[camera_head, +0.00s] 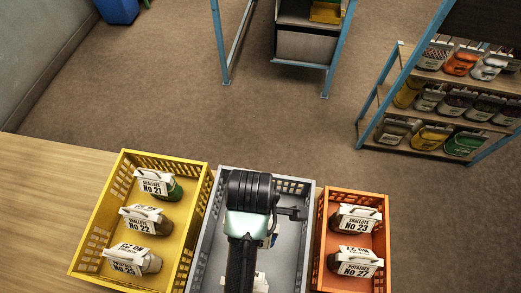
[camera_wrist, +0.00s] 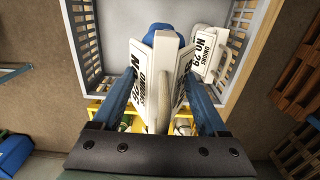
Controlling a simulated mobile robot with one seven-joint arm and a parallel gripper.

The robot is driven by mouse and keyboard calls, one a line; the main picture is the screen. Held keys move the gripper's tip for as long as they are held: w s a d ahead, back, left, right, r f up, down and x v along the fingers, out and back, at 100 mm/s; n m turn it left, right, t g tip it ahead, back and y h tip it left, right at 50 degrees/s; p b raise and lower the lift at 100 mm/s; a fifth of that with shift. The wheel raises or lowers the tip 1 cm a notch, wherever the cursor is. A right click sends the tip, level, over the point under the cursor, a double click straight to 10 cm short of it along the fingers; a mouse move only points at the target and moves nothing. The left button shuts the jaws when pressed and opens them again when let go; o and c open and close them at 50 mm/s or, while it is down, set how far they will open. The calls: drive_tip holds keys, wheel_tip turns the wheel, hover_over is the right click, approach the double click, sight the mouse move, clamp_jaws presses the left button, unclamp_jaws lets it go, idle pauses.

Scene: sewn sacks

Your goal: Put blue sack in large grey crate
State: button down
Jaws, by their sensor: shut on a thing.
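The blue sack (camera_wrist: 166,34) hangs in my gripper (camera_wrist: 160,88), under a white folded label (camera_wrist: 150,68) that reads ONIONS. The fingers are shut on this label top, one on each side. The large grey crate (camera_head: 297,250) stands in the middle of the head view, under my arm. Its wall (camera_wrist: 84,52) and pale floor surround the sack in the wrist view. The sack is over the crate's inside; I cannot tell whether it touches the floor. In the head view my arm hides most of the sack.
A white-labelled sack, ONIONS No 29 (camera_wrist: 208,54), lies in the grey crate close beside the blue sack. A yellow crate (camera_head: 108,210) on the left holds several sacks. An orange crate (camera_head: 322,225) on the right holds two. A stocked shelf (camera_head: 400,145) stands behind right.

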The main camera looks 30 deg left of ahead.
drive_tip(key=f+b, duration=0.2)
drive_tip(key=f, duration=0.1)
drive_tip(key=f+b, duration=0.1)
drive_tip(key=f, duration=0.1)
drive_tip(key=shift+s, duration=0.25)
drive_tip(key=shift+w+f, duration=0.1)
drive_tip(key=shift+f, duration=0.2)
wheel_tip(320, 180, down, 5)
drive_tip(key=shift+r+p, duration=0.1)
drive_tip(key=shift+p, duration=0.2)
drive_tip(key=shift+f, duration=2.45)
